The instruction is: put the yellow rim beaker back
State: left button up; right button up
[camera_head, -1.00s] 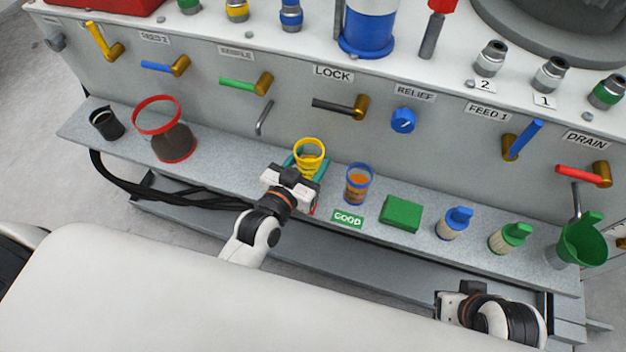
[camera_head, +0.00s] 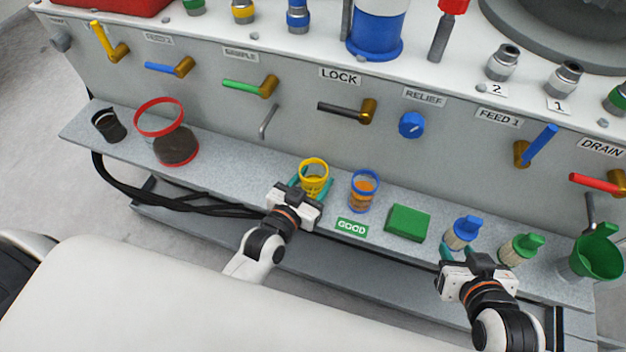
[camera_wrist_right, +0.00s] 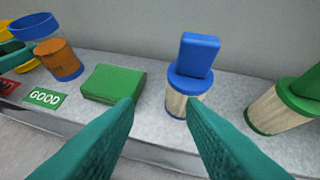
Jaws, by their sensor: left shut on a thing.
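The yellow rim beaker (camera_head: 314,176) is on or just above the grey shelf, below the LOCK lever, and looks nearly upright. My left gripper (camera_head: 312,188) is shut on it, with teal fingers on either side. Whether the beaker's base touches the shelf is hidden by the gripper. My right gripper (camera_head: 459,256) is at the front of the shelf by the blue-capped bottle (camera_head: 462,232). In the right wrist view its teal fingers (camera_wrist_right: 168,125) are spread and empty, with the blue-capped bottle (camera_wrist_right: 189,85) standing beyond the gap.
A blue rim beaker (camera_head: 364,190) with orange contents stands right of the yellow one, behind a GOOD label (camera_head: 352,228). A green block (camera_head: 408,222), a green-capped bottle (camera_head: 520,248) and a green funnel (camera_head: 597,255) stand further right. A red rim beaker (camera_head: 178,146) stands left; shelf between is clear.

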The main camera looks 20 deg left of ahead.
pick_arm(q)
jog(key=shift+f, duration=0.1)
jog(key=o, duration=1)
